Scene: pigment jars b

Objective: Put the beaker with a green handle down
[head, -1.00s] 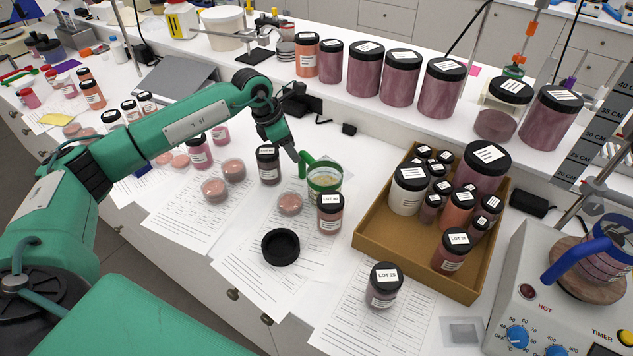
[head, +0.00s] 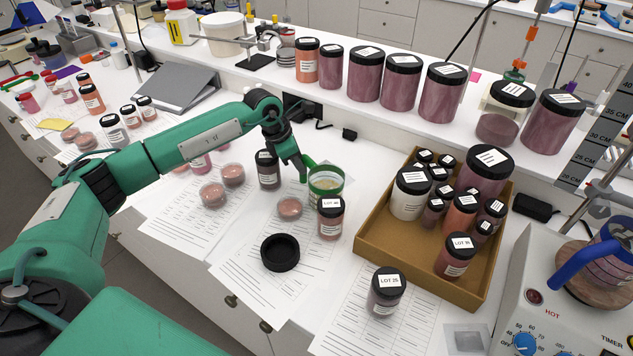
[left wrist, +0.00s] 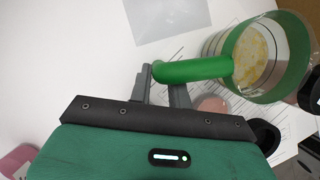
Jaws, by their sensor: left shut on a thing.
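The beaker with a green handle (head: 326,186) is a clear glass with a green band and pale yellowish contents. In the head view it is upright, behind the LOT 40 jar (head: 330,218), which hides part of its base. My left gripper (head: 303,172) is shut on its green handle, at the beaker's left side. In the left wrist view the fingers (left wrist: 161,86) sit either side of the handle, and the beaker (left wrist: 262,58) is at the upper right. I cannot tell whether its base touches the bench. My right gripper is not in view.
A dark-lidded jar (head: 268,169) stands left of the gripper. A pink dish (head: 289,208) and a black ring-shaped lid (head: 280,252) lie in front on paper sheets. A cardboard tray (head: 400,262) of jars is at the right. Large jars line the raised shelf behind.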

